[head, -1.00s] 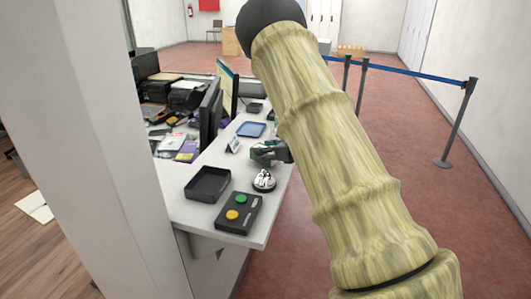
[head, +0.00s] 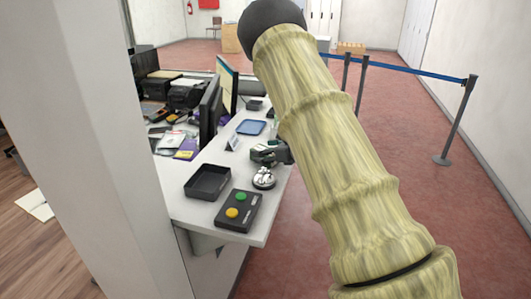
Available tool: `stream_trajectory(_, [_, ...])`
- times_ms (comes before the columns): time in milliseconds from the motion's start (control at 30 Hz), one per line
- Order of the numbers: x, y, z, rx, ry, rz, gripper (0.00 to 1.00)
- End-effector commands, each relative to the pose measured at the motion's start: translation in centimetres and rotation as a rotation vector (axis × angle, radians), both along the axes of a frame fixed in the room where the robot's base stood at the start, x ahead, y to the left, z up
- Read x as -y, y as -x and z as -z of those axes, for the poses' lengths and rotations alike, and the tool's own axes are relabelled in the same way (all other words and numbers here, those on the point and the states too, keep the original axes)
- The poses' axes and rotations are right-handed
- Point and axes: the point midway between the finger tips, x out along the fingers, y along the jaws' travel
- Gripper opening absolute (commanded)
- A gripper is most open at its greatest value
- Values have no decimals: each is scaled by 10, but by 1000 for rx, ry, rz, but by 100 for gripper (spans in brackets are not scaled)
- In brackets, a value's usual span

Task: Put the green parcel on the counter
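The white counter (head: 182,208) runs from the near middle away towards the back. My gripper (head: 268,153) is low over the counter's right side, just beyond the silver bell. It is small and dark here, and my arm covers the area to its right. A small greenish patch shows at the gripper, but I cannot make out the green parcel's outline. I cannot tell whether the fingers are open or shut on it.
On the counter stand a black tray (head: 207,182), a button box (head: 239,211), the bell (head: 264,179), a small sign (head: 233,143), a blue tray (head: 251,127) and a monitor (head: 210,112). A white pillar (head: 85,130) stands at left. Blue-belt posts (head: 455,120) stand at right.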

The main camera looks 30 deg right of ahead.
Motion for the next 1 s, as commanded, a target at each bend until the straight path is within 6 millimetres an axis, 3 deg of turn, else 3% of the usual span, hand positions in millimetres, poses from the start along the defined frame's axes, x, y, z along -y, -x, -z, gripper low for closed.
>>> stream_trajectory(167, [2,7,-4,-1,1,1,75])
stream_trajectory(700, [28,87,-38,0,0,1,75])
stream_trajectory(1000, [34,105,-47,0,0,1,75])
